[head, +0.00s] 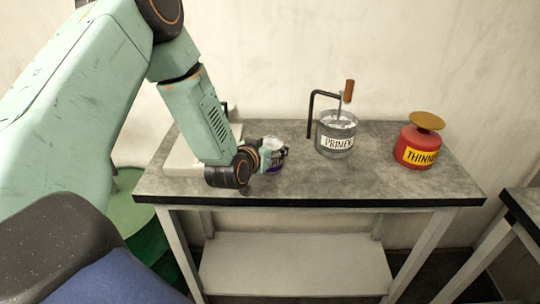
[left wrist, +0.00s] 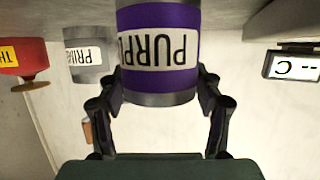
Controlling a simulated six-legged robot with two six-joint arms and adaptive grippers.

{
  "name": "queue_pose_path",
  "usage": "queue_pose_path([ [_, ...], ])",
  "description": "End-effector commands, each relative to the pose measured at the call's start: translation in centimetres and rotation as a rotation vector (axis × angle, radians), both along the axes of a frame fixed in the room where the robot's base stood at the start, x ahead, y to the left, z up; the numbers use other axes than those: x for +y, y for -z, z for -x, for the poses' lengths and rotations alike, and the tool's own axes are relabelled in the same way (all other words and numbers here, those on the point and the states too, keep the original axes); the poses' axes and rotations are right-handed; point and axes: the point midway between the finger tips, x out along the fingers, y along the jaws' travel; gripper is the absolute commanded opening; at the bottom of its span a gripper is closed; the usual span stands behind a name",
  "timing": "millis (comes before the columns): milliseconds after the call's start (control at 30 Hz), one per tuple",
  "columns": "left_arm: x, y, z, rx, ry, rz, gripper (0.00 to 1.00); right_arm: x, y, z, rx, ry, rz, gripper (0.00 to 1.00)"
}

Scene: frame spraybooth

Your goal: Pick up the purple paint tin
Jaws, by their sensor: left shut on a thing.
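The purple paint tin (left wrist: 184,17) fills the top middle of the left wrist view, upside down there, with a white label reading "PURP". My left gripper (left wrist: 160,88) is shut on it, one finger on each side. In the head view the tin (head: 274,168) is mostly hidden behind my left gripper (head: 270,155), near the left part of the grey worktable (head: 310,182). I cannot tell whether its base touches the tabletop. My right gripper is not in view.
A primer tin (head: 335,140) with a stirrer and a black bent rod stands at the back middle of the table. A red thinner can (head: 415,145) stands to its right. A pale device with a display (left wrist: 292,64) is partly hidden behind my arm. The front right tabletop is clear.

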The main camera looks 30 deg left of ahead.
Motion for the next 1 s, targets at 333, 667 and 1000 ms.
queue_pose_path([
  [333, 0.0, -0.1, 0.0, -0.003, -0.001, -0.001, 0.19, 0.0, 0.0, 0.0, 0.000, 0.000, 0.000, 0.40],
  [667, 0.1, -1.0, -0.2, -0.008, -0.001, -0.001, 0.17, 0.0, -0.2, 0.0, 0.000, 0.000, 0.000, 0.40],
  [1000, 0.0, -7.4, -0.1, -0.010, -0.002, 0.001, 0.17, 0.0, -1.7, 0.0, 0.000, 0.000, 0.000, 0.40],
])
